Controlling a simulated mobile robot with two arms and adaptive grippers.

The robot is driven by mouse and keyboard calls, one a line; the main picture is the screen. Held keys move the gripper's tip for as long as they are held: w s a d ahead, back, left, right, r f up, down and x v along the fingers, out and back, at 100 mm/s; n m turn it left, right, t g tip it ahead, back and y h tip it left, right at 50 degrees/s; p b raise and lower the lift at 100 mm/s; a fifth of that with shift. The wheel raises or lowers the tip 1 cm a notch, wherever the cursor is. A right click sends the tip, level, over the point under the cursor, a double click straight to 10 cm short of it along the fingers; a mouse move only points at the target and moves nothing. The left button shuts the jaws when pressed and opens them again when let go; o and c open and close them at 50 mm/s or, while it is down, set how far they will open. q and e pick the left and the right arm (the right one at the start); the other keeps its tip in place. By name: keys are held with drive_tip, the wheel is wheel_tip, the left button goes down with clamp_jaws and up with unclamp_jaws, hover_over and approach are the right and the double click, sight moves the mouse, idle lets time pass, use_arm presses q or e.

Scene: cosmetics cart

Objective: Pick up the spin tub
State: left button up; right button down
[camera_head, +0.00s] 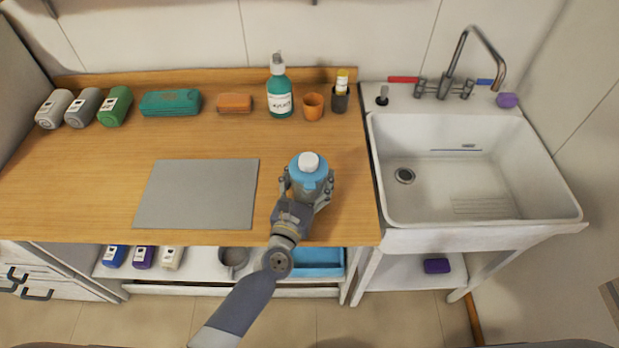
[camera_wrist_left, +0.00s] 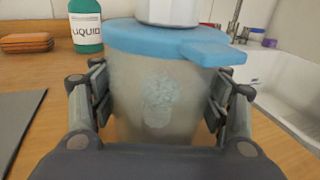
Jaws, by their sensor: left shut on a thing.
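The spin tub (camera_head: 304,174) has a blue lid with a white knob and stands upright at the right part of the wooden counter. In the left wrist view the spin tub (camera_wrist_left: 158,95) shows a cloudy, see-through body with a blue lid tab pointing right. My left gripper (camera_head: 308,187) is shut on the tub's body, one finger on each side below the lid. In the left wrist view my left gripper (camera_wrist_left: 160,105) has its finger pads against both sides. The tub's base is hidden, so I cannot tell whether it touches the counter. My right gripper is not in view.
A grey mat (camera_head: 197,194) lies left of the tub. A white sink (camera_head: 470,170) is at the right. The counter (camera_head: 110,150) has free room at left.

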sight(310, 193)
use_arm(q)
drive_tip(key=shift+s+r+p, duration=0.1)
drive_tip(key=shift+r+p, duration=0.4)
drive_tip(key=shift+r, duration=1.3)
drive_tip(key=s+r+b, duration=0.1)
drive_tip(key=s+b, duration=0.2)
drive_tip(key=s, duration=1.3)
drive_tip(key=shift+r, duration=0.15)
drive_tip(key=shift+w, duration=0.2)
drive_tip(key=shift+w+f, duration=0.25)
drive_tip(key=shift+w, duration=0.6)
drive_tip(key=shift+w+f, duration=0.2)
drive_tip(key=shift+w, duration=0.65)
drive_tip(key=shift+w+f, duration=0.25)
drive_tip(key=shift+w, duration=0.6)
drive_tip(key=w, duration=0.2)
drive_tip(key=w+f, duration=0.1)
drive_tip(key=w, duration=0.1)
drive_tip(key=shift+w+f, duration=0.2)
drive_tip(key=shift+w, duration=0.2)
drive_tip(key=shift+w+f+b, duration=0.3)
drive_tip(key=shift+w, duration=0.65)
drive_tip(key=shift+w+f+b, duration=0.25)
drive_tip(key=shift+w, duration=0.75)
drive_tip(key=shift+w+f+b, duration=0.3)
drive_tip(key=shift+w, duration=0.65)
drive_tip(key=shift+f+b, duration=0.25)
drive_tip(key=shift+b, duration=0.05)
